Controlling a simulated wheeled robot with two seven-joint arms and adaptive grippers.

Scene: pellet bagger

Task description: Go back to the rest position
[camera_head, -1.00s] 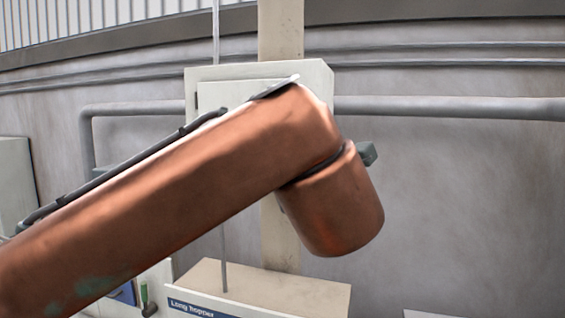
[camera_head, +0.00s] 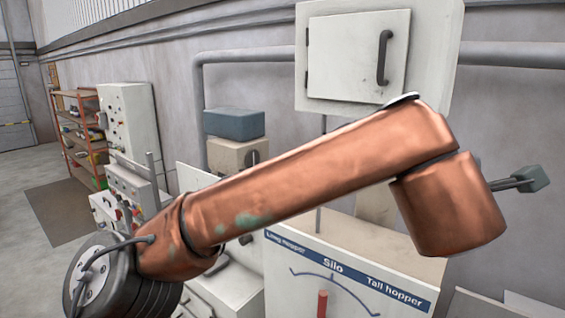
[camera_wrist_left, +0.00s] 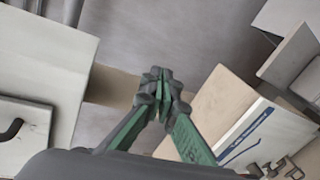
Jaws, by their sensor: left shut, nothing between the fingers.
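My left arm crosses the head view in front of a white wall cabinet and the Silo stand. The gripper shows between a white cabinet on the left and the labelled stand on the right, with grey wall behind. My right gripper is in neither view.
The white cabinet (camera_head: 358,60) with a dark handle hangs on the wall. The Silo stand (camera_head: 345,262) has a red lever (camera_head: 322,303). A blue-grey block (camera_head: 235,124) sits on a beige box. Shelves (camera_head: 80,135) and floor (camera_head: 62,212) are at left.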

